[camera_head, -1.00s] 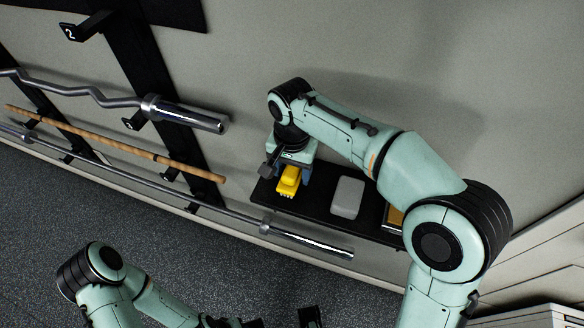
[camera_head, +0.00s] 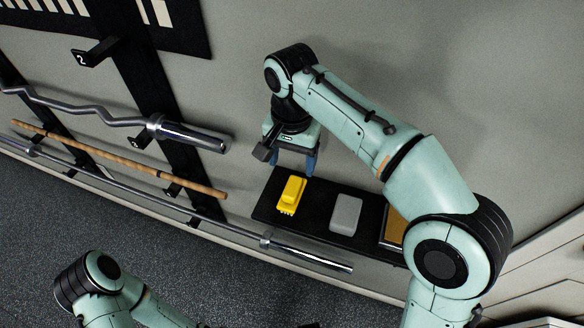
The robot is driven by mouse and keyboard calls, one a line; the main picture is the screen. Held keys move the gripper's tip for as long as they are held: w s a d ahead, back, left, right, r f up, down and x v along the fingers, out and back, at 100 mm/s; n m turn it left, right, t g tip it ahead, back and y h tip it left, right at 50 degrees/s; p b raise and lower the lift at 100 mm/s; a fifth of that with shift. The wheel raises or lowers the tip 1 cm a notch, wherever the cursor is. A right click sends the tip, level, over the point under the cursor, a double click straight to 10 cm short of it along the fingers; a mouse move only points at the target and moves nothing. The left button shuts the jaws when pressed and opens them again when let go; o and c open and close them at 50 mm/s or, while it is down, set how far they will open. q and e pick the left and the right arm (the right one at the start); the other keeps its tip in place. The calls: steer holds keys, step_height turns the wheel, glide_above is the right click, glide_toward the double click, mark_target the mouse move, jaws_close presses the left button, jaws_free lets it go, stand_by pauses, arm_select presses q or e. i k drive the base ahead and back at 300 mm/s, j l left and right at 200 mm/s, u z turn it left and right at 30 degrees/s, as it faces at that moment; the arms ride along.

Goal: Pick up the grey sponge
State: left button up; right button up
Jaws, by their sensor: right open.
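The grey sponge (camera_head: 345,215) is a rounded grey block lying on a black shelf (camera_head: 317,224) against the wall, in the middle of the head view. My right gripper (camera_head: 293,171) points down above the shelf's left part, up and left of the sponge and apart from it. Its fingers are spread and nothing shows between them. My left arm comes in at the lower left; its gripper is at the bottom edge, mostly cut off, and its jaws cannot be made out.
A yellow brush (camera_head: 291,195) lies on the shelf left of the sponge. A tan and dark item (camera_head: 394,228) lies to the right, partly behind my right arm. Metal bars (camera_head: 190,135) and a wooden stick (camera_head: 120,160) hang on wall racks to the left.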

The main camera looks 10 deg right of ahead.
mark_target(346, 214)
steer(key=k, duration=1)
